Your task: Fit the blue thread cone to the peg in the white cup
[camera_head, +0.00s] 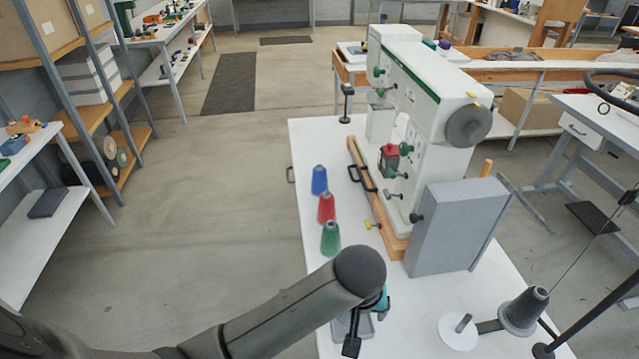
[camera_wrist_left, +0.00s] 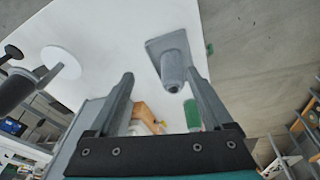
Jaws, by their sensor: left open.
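The blue thread cone (camera_head: 319,181) stands upright on the white table, at the far end of a row with a red cone (camera_head: 326,208) and a green cone (camera_head: 330,239). A round white piece (camera_head: 452,338) with a short grey peg (camera_head: 463,323) sits at the front right; it also shows in the left wrist view (camera_wrist_left: 61,67). I cannot tell whether it is cup-shaped. My left gripper (camera_head: 366,333), partly hidden by its arm, is nearer the front than the cones. In the left wrist view its fingers (camera_wrist_left: 159,76) are apart and empty. My right gripper is not in view.
A grey tapered post on a square base (camera_wrist_left: 172,70) is close to the left gripper. A white sewing-type machine (camera_head: 420,95) and grey box (camera_head: 455,228) stand right of the cones. A grey cone (camera_head: 523,309) stands by the white piece. The table's left edge runs beside the cones.

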